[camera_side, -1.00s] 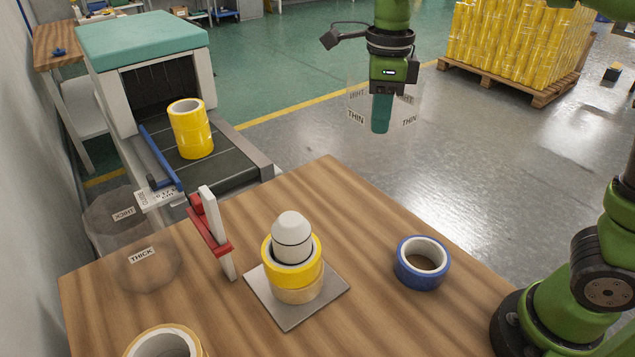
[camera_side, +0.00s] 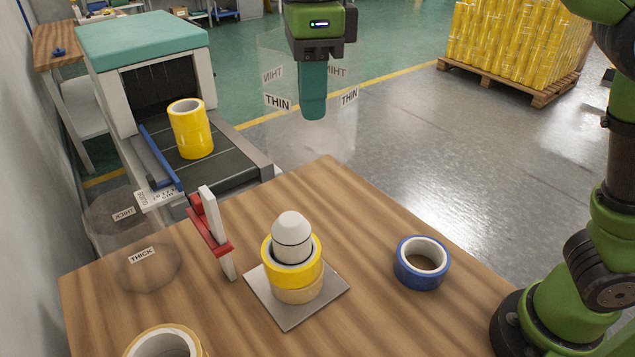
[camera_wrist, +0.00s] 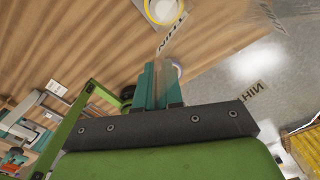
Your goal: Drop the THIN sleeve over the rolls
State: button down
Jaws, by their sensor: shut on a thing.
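My gripper (camera_side: 313,105) is shut on the wall of the clear THIN sleeve (camera_side: 277,102), whose labels show around it. I hold the sleeve in the air above and behind the rolls. A THIN label of the sleeve (camera_wrist: 253,93) also shows in the wrist view. The rolls stand stacked on a grey square plate (camera_side: 290,318): a yellow roll (camera_side: 291,270) on top of a tan roll (camera_side: 298,292). A white rounded post (camera_side: 291,232) rises through them. In the wrist view the yellow roll (camera_wrist: 148,12) is partly cut off at the top edge.
A clear THICK sleeve (camera_side: 148,268) stands at the table's left. A red and white upright holder (camera_side: 214,234) is left of the plate.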

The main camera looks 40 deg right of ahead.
jog(key=s+a+n, duration=0.1)
jog(key=s+a, duration=0.2)
jog(key=a, duration=0.3)
send_over(293, 254)
jog(key=s+a, duration=0.1)
jog(key=s, duration=0.2)
notch_tip(293, 254, down, 8)
jog(key=shift+w, duration=0.15)
jog(key=shift+f, duration=0.15)
notch_tip(293, 254, down, 8)
dwell(1.0)
jog(key=shift+a, duration=0.1)
dwell(0.3)
notch_tip(293, 254, down, 6)
jog(key=shift+f, duration=0.15)
dwell(1.7)
jog(key=shift+f, duration=0.65)
dwell(0.3)
